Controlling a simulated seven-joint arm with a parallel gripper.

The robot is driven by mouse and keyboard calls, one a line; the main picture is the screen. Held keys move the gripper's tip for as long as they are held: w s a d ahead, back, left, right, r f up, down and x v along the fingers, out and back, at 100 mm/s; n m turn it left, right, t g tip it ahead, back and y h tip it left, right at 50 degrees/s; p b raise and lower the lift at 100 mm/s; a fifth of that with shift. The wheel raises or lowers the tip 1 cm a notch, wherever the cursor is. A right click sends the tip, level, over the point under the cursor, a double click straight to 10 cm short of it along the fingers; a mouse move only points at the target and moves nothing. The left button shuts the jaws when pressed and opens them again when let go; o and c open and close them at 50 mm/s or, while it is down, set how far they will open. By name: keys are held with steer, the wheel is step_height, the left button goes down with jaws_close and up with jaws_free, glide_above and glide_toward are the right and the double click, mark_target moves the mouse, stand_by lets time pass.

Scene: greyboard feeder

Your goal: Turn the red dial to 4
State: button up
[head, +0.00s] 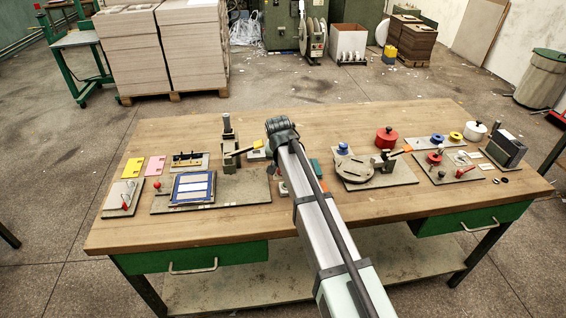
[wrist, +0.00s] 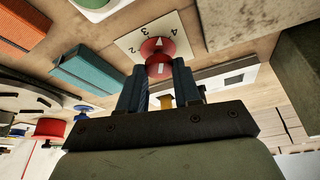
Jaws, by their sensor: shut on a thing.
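The red dial (wrist: 166,68) sits on a pale square plate (wrist: 127,43) with printed numbers; 2, 3 and 4 can be read in the wrist view. A small white pointer mark shows on the dial's top, on the side towards the numbers; the exact number it meets is hard to tell. My gripper (wrist: 157,77) has its two dark fingers on either side of the dial and is shut on it. In the head view my arm hides the gripper and I cannot make out the dial clearly.
A teal block (wrist: 92,70) and an orange block (wrist: 18,27) lie beside the plate in the wrist view. On the wooden table (head: 240,222), fixtures stand left and right of my arm, including a red round pot (head: 386,138). The table's front strip is clear.

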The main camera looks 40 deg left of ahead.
steer(key=shift+m, duration=0.6)
steer(key=shift+h, duration=0.3)
steer(key=o, duration=1.1)
steer(key=shift+c, duration=0.2)
